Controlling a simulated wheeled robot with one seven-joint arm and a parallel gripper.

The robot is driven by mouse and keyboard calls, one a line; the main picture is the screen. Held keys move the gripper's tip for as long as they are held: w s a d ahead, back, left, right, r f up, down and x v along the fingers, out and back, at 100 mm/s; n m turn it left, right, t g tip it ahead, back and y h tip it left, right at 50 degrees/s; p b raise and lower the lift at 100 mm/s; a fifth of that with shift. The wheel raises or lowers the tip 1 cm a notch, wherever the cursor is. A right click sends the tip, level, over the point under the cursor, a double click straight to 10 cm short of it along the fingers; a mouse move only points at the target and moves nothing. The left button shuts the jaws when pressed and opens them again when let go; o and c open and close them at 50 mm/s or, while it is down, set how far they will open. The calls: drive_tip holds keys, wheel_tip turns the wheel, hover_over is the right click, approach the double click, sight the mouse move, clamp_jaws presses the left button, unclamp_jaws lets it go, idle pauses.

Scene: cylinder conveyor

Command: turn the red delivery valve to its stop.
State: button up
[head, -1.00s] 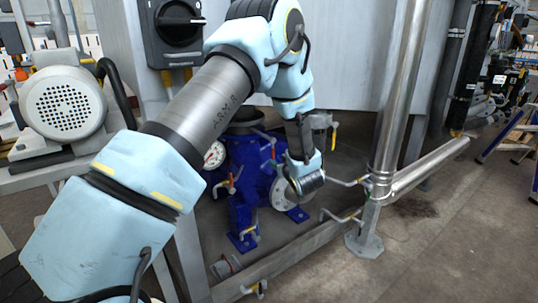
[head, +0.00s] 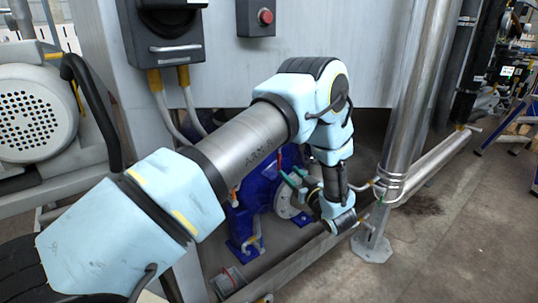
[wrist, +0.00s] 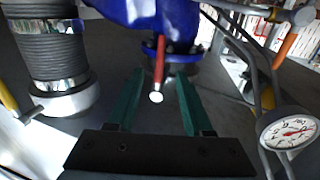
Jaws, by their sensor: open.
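A red valve lever (wrist: 159,60) with a pale round end shows in the wrist view, below the blue pump body (wrist: 165,18). My gripper (wrist: 157,78) has its two green fingers spread apart, one on each side of the lever in the picture. I see no contact, and cannot tell whether the lever's end is level with the fingertips. In the head view my gripper (head: 294,178) is beside the blue pump (head: 262,195), partly hidden by my wrist. A small red part (head: 280,159) shows just above the green fingers; I cannot tell if it is the same lever.
A dial gauge (wrist: 290,131) is close on the right in the wrist view, and a ribbed hose (wrist: 48,50) on the left. Thin pipes and an orange handle (wrist: 285,45) are at upper right. A steel pipe (head: 402,110) stands right of my arm. Open floor lies further right.

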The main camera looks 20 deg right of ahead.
drive_tip(key=w, duration=1.1)
drive_tip(key=shift+a, duration=0.45)
drive_tip(key=shift+c, duration=0.4)
clamp_jaws()
idle(0.4)
